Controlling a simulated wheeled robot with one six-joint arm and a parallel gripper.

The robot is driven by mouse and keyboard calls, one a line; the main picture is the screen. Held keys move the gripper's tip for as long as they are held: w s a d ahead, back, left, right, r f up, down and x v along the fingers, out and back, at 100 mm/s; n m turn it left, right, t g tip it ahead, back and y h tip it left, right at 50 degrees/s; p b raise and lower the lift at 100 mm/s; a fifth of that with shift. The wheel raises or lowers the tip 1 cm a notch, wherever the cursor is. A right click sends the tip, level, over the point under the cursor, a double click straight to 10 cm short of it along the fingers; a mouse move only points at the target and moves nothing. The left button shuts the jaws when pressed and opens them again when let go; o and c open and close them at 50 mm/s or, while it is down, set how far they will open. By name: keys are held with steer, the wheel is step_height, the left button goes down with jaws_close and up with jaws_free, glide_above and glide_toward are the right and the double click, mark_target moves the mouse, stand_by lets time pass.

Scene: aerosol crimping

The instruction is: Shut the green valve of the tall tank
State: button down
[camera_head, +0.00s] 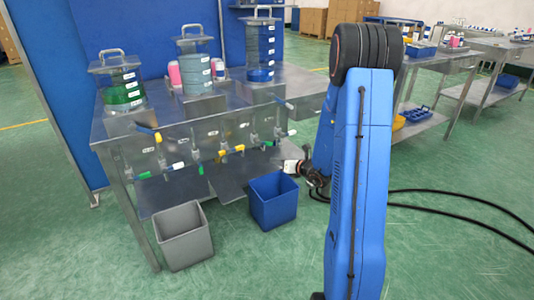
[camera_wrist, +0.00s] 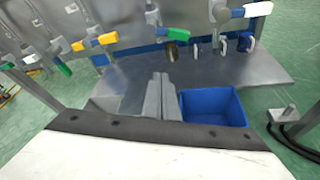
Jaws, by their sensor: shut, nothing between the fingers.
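The tall blue-filled tank (camera_head: 260,48) stands at the right end of the steel bench top in the head view. Several valves hang on pipes along the bench front. In the wrist view a green handle (camera_wrist: 178,34) is beyond the fingertips, and another (camera_wrist: 63,67) is at left. I cannot tell for sure which belongs to the tall tank. My gripper (camera_wrist: 160,80) is shut and empty, apart from the valves. In the head view my arm partly hides it.
A blue bin (camera_head: 273,200) and a grey bin (camera_head: 183,236) stand on the floor before the bench. The blue bin also shows in the wrist view (camera_wrist: 212,106), right of my fingers. Yellow and white handles crowd the pipes. Black cables lie on the floor at right.

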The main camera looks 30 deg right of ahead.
steer(key=w+d, duration=0.1)
steer(key=w, duration=0.8)
steer(key=shift+d+r+m+h, duration=0.3)
steer(key=shift+d+m, duration=0.1)
